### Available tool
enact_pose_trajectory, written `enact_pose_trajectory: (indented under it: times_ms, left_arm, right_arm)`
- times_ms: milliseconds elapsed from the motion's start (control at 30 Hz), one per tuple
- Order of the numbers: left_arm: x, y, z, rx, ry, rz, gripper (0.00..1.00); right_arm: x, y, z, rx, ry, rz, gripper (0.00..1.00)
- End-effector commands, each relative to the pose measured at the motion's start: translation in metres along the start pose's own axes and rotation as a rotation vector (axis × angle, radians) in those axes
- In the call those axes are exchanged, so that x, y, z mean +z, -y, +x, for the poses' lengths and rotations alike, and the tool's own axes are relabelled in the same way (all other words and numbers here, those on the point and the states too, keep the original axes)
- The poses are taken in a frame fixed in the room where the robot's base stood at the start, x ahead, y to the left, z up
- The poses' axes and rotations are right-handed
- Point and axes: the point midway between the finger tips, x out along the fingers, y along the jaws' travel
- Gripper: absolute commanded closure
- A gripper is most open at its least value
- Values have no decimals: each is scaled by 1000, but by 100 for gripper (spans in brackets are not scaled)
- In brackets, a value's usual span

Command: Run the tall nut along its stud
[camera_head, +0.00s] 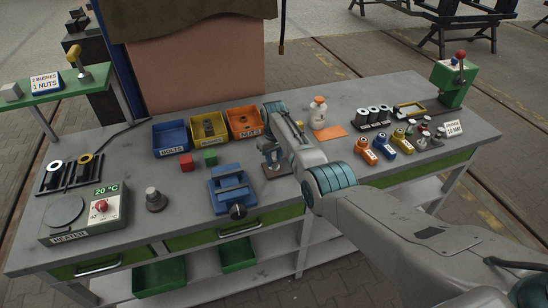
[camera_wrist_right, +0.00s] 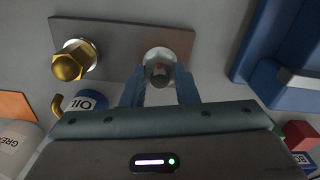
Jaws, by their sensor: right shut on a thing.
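My right gripper (camera_head: 268,152) points down over a small brown plate (camera_head: 279,171) on the bench, and its arm hides part of the plate. In the right wrist view the plate (camera_wrist_right: 117,36) carries two fittings. A brass hex nut (camera_wrist_right: 70,66) sits on a pale washer at the left. At the right a grey tall nut (camera_wrist_right: 159,74) stands over another pale washer, with a reddish spot near its top. The fingers of my right gripper (camera_wrist_right: 158,88) are shut on this grey nut from both sides. How far its stud enters it is hidden. My left gripper is out of view.
A blue vise (camera_head: 232,188) stands left of the plate. Blue, yellow and orange bins (camera_head: 244,122) are behind it. An oil can (camera_wrist_right: 88,101) shows close by in the wrist view.

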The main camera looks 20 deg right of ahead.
Motion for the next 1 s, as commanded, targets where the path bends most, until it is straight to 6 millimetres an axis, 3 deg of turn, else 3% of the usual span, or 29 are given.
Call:
enact_pose_trajectory:
  times_ms: [1000]
  left_arm:
    - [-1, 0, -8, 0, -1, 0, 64]
  right_arm:
    - [-5, -2, -8, -2, -15, 966, 95]
